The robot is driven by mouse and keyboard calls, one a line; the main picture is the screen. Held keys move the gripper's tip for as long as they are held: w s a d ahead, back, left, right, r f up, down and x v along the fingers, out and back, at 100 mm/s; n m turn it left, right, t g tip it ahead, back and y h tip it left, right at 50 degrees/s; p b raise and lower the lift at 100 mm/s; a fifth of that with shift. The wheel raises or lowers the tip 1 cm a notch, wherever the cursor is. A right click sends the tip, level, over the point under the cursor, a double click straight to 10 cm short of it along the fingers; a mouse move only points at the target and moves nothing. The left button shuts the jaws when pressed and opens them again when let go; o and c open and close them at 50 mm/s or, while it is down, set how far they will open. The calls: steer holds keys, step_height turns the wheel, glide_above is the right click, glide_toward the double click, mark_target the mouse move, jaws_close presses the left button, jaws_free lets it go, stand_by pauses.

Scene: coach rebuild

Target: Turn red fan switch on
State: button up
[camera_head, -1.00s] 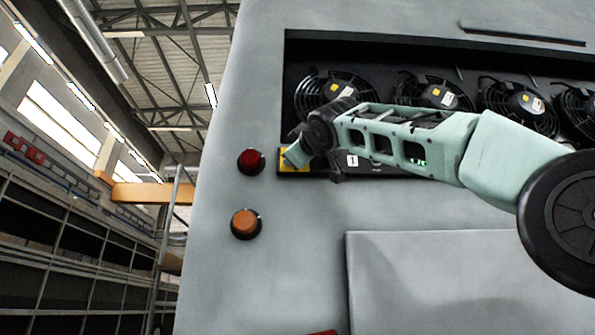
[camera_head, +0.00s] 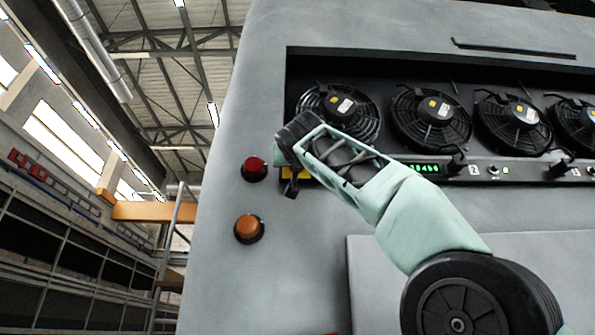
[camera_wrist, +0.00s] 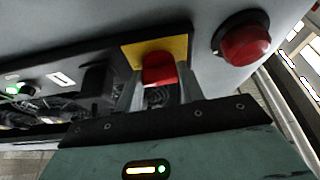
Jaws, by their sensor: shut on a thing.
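The red fan switch (camera_wrist: 158,66) sits on a yellow plate (camera_wrist: 181,49), seen upside down in the wrist view. My gripper (camera_wrist: 160,84) has one finger on each side of the red switch and is shut on it. In the head view my gripper (camera_head: 291,180) is at the left end of the fan panel. It hides the switch there, and only a bit of the yellow plate (camera_head: 300,174) shows. The switch's on or off position cannot be told.
A red round button (camera_head: 254,168) and an orange one (camera_head: 249,228) stick out left of the plate. Several black fans (camera_head: 430,118) sit in the recess above the control strip (camera_head: 470,171). The red button is close beside my gripper in the wrist view (camera_wrist: 244,40).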

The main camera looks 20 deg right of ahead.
steer(key=shift+m, duration=0.6)
steer(key=o, duration=1)
steer(key=b+v, duration=1.1)
steer(key=v, duration=0.6)
steer(key=shift+a+f, duration=0.2)
steer(key=shift+a, duration=0.1)
